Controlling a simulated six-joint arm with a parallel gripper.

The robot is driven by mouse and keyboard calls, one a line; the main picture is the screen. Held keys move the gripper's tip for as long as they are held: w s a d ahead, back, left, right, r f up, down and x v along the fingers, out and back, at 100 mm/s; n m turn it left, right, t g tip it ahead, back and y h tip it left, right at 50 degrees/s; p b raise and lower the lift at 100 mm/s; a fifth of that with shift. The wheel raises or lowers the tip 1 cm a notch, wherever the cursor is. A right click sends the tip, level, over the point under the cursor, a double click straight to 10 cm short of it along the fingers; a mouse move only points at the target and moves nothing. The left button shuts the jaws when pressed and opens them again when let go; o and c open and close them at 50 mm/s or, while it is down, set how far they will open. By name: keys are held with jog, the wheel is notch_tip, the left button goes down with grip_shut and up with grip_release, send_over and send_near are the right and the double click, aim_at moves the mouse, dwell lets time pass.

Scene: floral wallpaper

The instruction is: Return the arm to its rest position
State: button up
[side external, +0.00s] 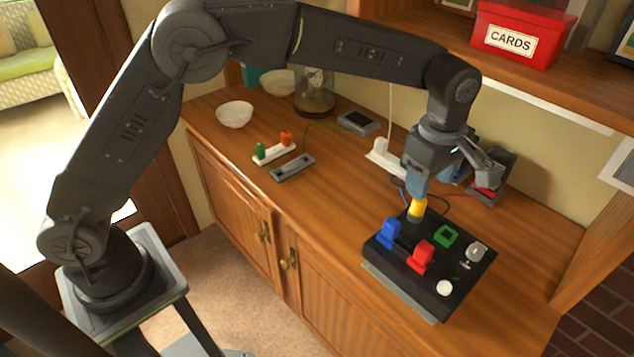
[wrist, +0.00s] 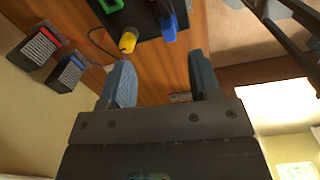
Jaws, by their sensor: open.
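My gripper (side external: 417,182) is at the end of my bent arm, pointing down over the back corner of a black control box on the wooden counter. In the wrist view my gripper (wrist: 160,85) shows two spread blue-grey fingers with nothing between them. A yellow knob (side external: 418,207) on the box appears just below the fingers in the side view. In the wrist view the yellow knob (wrist: 128,41) lies beyond the left finger, outside the gap. Whether a finger touches it cannot be told.
The black box (side external: 428,296) carries blue (side external: 389,232) and red (side external: 421,255) switches, a green square (side external: 445,236) and a white button (side external: 444,288). Small speakers (side external: 493,177) stand behind. A shelf with a red CARDS box (side external: 522,33) overhangs the back. The counter's left-middle has bare room.

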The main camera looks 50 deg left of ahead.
jog(key=s+a+r+m+t, duration=0.3)
jog(key=s+a+r+m, duration=0.5)
jog(key=s+a+r, duration=0.6)
jog(key=s+a+f+m+t, duration=0.1)
jog(key=s+a+f+m, duration=0.1)
jog(key=s+a+m, duration=0.2)
jog(key=s+a+f+m+t, duration=0.1)
jog(key=s+a+f+m, duration=0.2)
jog(key=s, duration=0.6)
jog(key=shift+s+a+f+m, duration=0.2)
jog(key=shift+a+f+m, duration=0.15)
jog(key=shift+a+m, duration=0.2)
